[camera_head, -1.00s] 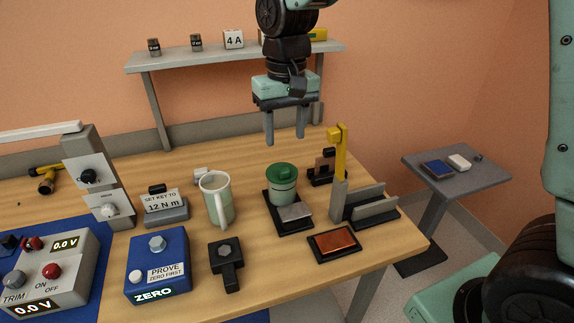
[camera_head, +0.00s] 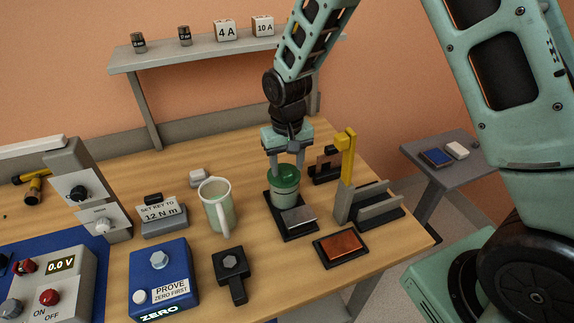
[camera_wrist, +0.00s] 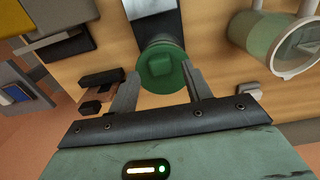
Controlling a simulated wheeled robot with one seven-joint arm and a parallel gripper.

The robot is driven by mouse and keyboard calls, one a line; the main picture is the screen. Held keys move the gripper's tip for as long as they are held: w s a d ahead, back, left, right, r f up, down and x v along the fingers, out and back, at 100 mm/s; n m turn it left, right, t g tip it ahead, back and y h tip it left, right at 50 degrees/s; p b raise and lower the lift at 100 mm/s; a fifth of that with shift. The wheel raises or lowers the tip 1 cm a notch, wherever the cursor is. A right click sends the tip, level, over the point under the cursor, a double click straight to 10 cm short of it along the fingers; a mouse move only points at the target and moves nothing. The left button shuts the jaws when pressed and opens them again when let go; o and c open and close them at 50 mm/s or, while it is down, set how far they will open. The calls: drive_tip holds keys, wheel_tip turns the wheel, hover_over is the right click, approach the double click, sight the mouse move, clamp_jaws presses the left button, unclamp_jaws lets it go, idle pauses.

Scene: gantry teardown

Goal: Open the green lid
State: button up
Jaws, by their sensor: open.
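The green lid (camera_head: 285,179) sits on a small pale green jar (camera_head: 284,197), which stands upright on a black base on the wooden bench. In the wrist view the lid (camera_wrist: 162,68) lies between the fingertips, with a small raised knob at its middle. My gripper (camera_head: 287,172) points down over the jar, its fingers on either side of the lid. The fingers are open. In the wrist view my gripper (camera_wrist: 158,85) shows a finger to the left and right of the lid; I cannot tell whether either touches it.
A pale green mug (camera_head: 217,205) stands to the left of the jar. A yellow upright post (camera_head: 346,158) and grey cradle (camera_head: 376,202) stand close on the right. A grey block (camera_head: 298,219) and a copper-coloured pad (camera_head: 341,246) lie in front.

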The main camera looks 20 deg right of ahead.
drive_tip(key=shift+f, duration=1)
